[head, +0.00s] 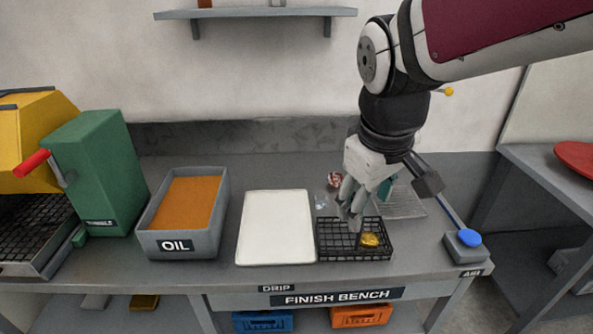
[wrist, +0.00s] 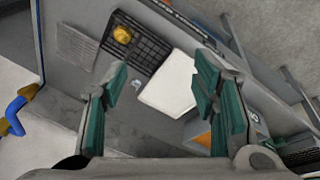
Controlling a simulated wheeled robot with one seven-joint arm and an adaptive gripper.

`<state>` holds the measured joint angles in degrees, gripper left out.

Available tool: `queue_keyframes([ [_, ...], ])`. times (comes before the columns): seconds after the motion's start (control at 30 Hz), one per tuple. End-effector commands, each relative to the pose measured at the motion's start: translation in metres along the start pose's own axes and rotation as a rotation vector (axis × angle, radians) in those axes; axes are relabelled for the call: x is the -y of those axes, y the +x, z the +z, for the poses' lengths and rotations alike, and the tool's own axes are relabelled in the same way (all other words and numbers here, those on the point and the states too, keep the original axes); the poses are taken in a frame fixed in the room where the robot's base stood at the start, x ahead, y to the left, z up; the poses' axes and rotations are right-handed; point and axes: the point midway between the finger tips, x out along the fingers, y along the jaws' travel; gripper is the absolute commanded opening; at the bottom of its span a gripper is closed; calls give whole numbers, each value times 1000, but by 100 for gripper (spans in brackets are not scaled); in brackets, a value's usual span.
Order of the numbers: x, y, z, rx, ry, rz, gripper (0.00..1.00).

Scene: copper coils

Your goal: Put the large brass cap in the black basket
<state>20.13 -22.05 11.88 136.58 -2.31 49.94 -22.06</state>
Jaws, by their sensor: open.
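The large brass cap (head: 370,240) lies inside the black basket (head: 337,252), toward its right side. In the wrist view the brass cap (wrist: 122,34) shows as a gold round thing at one end of the black basket (wrist: 152,54). My gripper (head: 350,208) is above the basket's back left part, pointing down. In the wrist view my gripper (wrist: 160,95) has its green-padded fingers wide apart with nothing between them. The cap is clear of the fingers.
A white tray (head: 277,228) lies left of the basket. Left of it stands the grey OIL bin (head: 216,238), then a green machine (head: 103,165). A blue button (head: 467,238) is at the bench's right end. Small items (head: 334,181) lie behind the basket.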

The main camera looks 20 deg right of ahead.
Motion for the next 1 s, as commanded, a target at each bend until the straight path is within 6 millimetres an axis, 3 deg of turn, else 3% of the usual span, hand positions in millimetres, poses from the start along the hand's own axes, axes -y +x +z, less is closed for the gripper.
queue_keyframes([
  [0.1, 25, -24, 20, -78, 99, -13, 54],
  [0.33, 52, -42, 50, -168, 249, -88, 54],
  [1.0, 57, -44, 56, -182, 284, -111, 54],
])
